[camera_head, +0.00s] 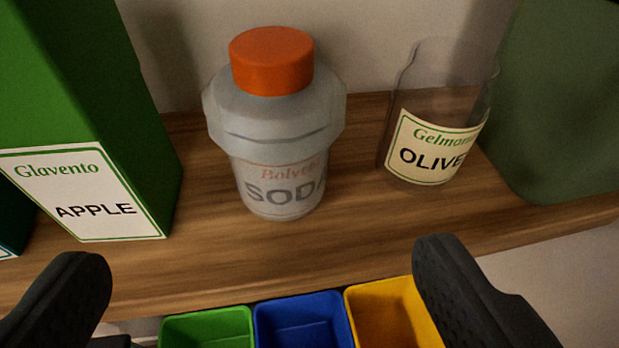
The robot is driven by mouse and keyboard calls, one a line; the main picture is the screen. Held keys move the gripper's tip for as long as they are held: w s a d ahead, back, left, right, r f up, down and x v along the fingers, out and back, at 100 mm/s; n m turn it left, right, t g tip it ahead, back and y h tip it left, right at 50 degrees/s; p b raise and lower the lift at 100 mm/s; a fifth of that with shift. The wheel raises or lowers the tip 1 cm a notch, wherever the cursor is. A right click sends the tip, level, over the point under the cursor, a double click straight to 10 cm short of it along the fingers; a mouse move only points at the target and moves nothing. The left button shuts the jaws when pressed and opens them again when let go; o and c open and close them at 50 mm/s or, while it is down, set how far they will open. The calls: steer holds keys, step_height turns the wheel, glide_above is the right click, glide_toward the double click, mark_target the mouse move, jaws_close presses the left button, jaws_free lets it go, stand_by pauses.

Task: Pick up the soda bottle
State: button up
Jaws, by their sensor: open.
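The soda bottle (277,135) stands upright on the wooden shelf (190,255). It is a grey-white bottle with an orange-red cap and a label reading SODA. My gripper (262,280) shows at the bottom of the view, one dark finger at the left and one at the right. It is open and empty. The fingers are on the near side of the bottle and apart from it, with the bottle between them in the picture.
A green carton labelled APPLE (80,130) stands close on the left. A clear jar labelled OLIVE (438,120) is on the right, with a dark green object (560,100) beyond it. Green (208,325), blue (303,318) and yellow (390,315) bins sit below the shelf edge.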

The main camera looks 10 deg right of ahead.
mark_target(278, 175)
steer(key=x, duration=0.6)
steer(key=f+b+x, duration=0.1)
steer(key=x, duration=0.2)
steer(key=shift+s+d+f, duration=0.1)
steer(key=shift+d, duration=0.3)
steer(key=shift+a+b+x, duration=0.2)
steer(key=shift+b+x, duration=0.3)
steer(key=shift+x, duration=2.15)
steer(key=shift+s+f, duration=0.1)
steer(key=c, duration=1.1)
